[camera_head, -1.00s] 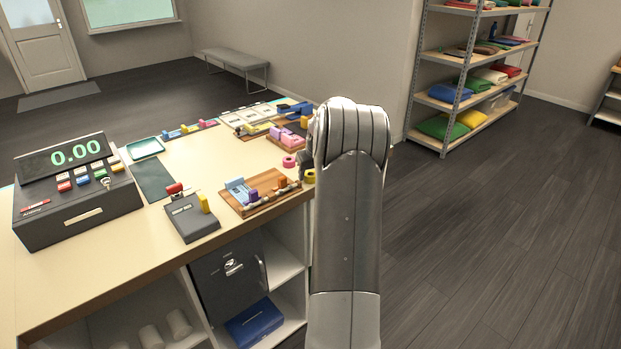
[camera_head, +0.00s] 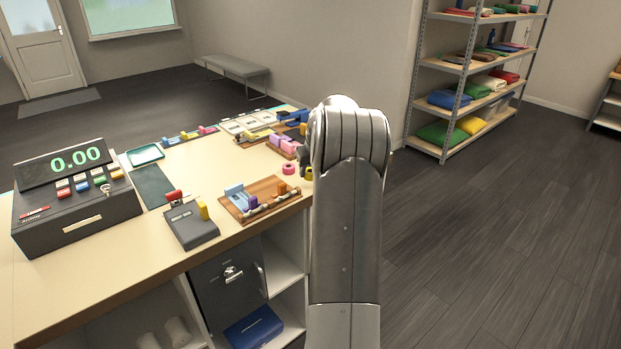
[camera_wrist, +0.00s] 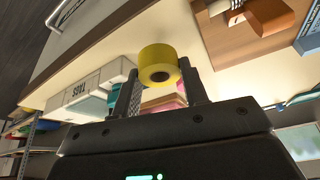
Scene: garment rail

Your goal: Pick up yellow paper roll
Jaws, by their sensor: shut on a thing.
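The yellow paper roll (camera_wrist: 157,64) sits between the two fingers of my gripper (camera_wrist: 158,85) in the wrist view, and the gripper is shut on it. In the head view the yellow roll (camera_head: 308,174) shows partly at the counter's right edge, beside my arm. My arm hides most of the gripper there. I cannot tell from these views whether the roll still touches the counter.
A pink roll (camera_head: 289,168) lies just left of the yellow one. A wooden tray (camera_head: 262,213), a dark card terminal (camera_head: 192,226) and a cash register (camera_head: 75,205) stand on the counter (camera_head: 150,255). Shelving (camera_head: 447,100) stands behind at right. The floor at right is clear.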

